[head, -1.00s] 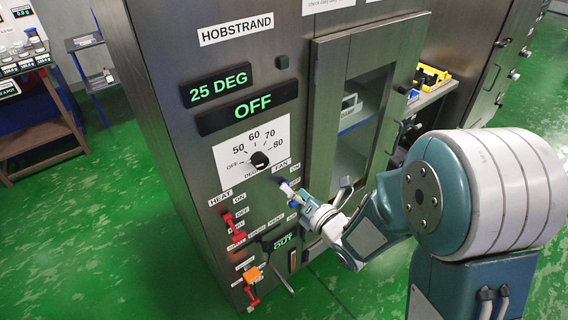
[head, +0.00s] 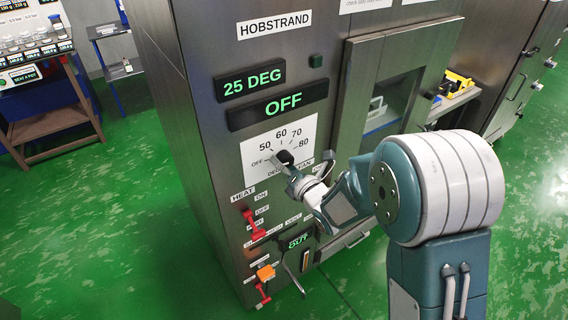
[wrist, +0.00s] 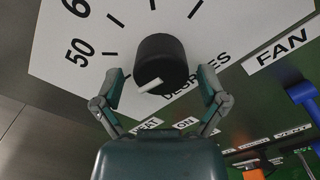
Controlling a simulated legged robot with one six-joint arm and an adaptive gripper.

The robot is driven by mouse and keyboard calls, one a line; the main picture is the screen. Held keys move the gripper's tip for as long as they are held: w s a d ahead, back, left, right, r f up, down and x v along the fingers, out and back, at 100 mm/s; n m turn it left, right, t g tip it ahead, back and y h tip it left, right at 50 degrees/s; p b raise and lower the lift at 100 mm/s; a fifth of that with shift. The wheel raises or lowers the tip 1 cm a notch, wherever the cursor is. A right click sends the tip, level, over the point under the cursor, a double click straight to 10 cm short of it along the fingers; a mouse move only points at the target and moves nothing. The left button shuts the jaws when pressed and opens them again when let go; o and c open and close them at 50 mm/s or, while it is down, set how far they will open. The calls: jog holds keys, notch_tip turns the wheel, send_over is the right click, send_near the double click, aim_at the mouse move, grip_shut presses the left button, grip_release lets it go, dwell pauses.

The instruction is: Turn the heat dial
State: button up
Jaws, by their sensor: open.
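The heat dial (head: 284,157) is a black round knob on a white scale plate (head: 311,130) marked OFF, 50, 60, 70 and 80. It also shows in the wrist view (wrist: 160,62), its white pointer mark towards the lower left, about the OFF side. My gripper (wrist: 161,86) is open, with one finger on each side of the knob and gaps visible on both sides. In the head view my gripper (head: 288,169) is at the dial's lower right and partly covers the plate. The displays above read 25 DEG (head: 250,83) and OFF (head: 283,106).
A red lever (head: 250,222) beside the HEAT label and an orange part (head: 265,272) are below the dial. A blue switch (wrist: 304,94) is near the FAN label. The cabinet's windowed door (head: 392,85) is on the right. Green floor (head: 150,215) is clear on the left.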

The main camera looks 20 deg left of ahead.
jog(key=shift+d+r, duration=0.15)
jog(key=shift+d, duration=0.45)
jog(key=c, duration=1.1)
jog(key=shift+a, duration=0.1)
jog(key=shift+c, duration=0.2)
